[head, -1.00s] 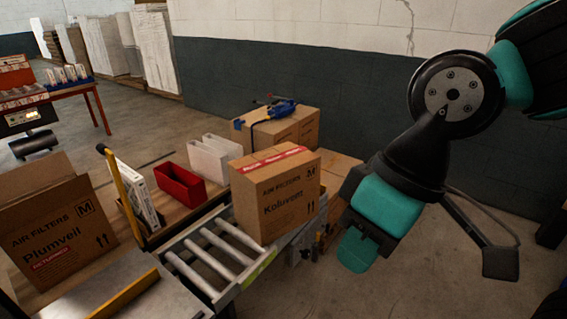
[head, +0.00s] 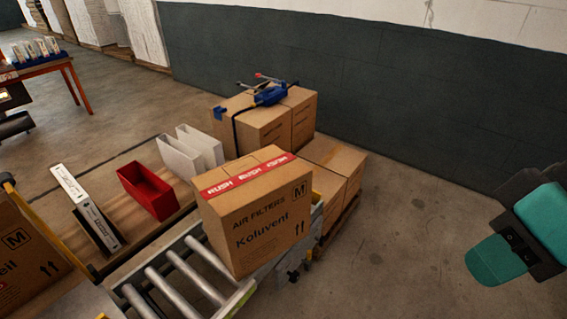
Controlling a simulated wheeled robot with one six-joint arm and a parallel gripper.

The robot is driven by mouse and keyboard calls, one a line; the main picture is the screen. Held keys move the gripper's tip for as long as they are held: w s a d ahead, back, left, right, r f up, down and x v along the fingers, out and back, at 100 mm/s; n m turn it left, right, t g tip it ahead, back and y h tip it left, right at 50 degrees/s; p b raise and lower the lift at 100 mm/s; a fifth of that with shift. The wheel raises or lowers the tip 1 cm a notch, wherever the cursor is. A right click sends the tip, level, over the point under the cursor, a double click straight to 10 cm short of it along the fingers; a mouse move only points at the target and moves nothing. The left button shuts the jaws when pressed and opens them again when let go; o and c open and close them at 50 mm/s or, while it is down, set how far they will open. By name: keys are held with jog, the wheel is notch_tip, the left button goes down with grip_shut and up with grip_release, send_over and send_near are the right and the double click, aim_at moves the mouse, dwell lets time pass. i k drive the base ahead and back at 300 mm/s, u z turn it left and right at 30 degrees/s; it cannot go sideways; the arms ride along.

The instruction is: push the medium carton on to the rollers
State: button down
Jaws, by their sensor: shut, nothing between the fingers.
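A closed carton (head: 255,215) marked M, "AIR FILTERS" and "Koluvent", with red RUSH tape on top, stands upright at the far end of the rollers (head: 173,277). A second carton (head: 22,262) marked M is partly cut off by the left edge, beside the near end of the rollers. My gripper (head: 490,262) is at the right edge, shut and empty, well to the right of the Koluvent carton and apart from it. Most of my arm is out of view.
A red bin (head: 148,190), white bins (head: 192,153) and a white boxed filter (head: 88,208) stand on the bench behind the rollers. Stacked cartons (head: 262,126) with a blue tool (head: 272,94) on top stand beyond. The floor (head: 405,235) between carton and gripper is clear.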

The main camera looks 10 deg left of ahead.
aim_at(246, 240)
jog(key=z, duration=0.05)
jog(key=i, duration=0.75)
jog(key=u, duration=0.65)
jog(key=i, duration=0.65)
jog(key=u, duration=0.45)
